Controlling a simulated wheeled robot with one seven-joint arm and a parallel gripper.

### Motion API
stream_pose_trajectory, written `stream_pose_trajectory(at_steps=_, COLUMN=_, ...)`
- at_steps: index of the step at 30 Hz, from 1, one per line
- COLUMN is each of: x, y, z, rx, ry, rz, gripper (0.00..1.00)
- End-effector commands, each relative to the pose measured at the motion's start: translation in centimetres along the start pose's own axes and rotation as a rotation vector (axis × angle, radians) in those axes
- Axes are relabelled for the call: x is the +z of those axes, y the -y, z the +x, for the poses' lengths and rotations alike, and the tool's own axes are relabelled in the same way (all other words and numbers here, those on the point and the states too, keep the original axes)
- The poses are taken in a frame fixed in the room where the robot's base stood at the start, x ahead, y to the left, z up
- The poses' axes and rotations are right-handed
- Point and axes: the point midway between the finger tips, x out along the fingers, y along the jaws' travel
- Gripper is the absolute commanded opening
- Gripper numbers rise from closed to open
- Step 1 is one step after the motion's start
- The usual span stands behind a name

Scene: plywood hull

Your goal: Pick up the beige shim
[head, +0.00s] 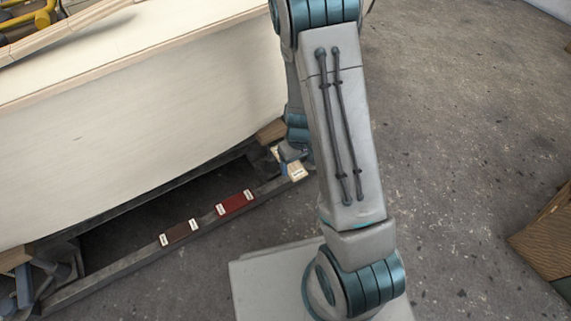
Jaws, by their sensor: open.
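The beige shim (297,172) lies on the dark beam at the foot of the hull, at its right end, with pale labels on it. Part of it is hidden by my arm. My gripper (308,158) is pointed down close by the beige shim, mostly hidden behind my own forearm. It is open, and I see nothing held in it. The fingertips are not clear, so I cannot tell whether they touch the shim.
A red shim (234,203) and a dark brown shim (179,233) lie on the same beam (115,270). The pale plywood hull (150,120) rises just behind. A blue stand part (290,153) is beside the beige shim. A wooden board (548,240) lies at right; the floor between is clear.

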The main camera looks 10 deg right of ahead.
Motion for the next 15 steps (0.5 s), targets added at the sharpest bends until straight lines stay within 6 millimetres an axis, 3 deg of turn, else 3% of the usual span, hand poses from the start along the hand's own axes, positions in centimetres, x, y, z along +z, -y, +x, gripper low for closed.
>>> stream_pose_trajectory(at_steps=7, x=-0.1, y=-0.1, z=3.8, rx=-0.001, ry=0.002, rz=0.0, gripper=0.75)
stream_pose_trajectory(at_steps=15, x=-0.2, y=-0.1, z=4.0, rx=0.0, ry=0.0, rz=0.0, gripper=0.75)
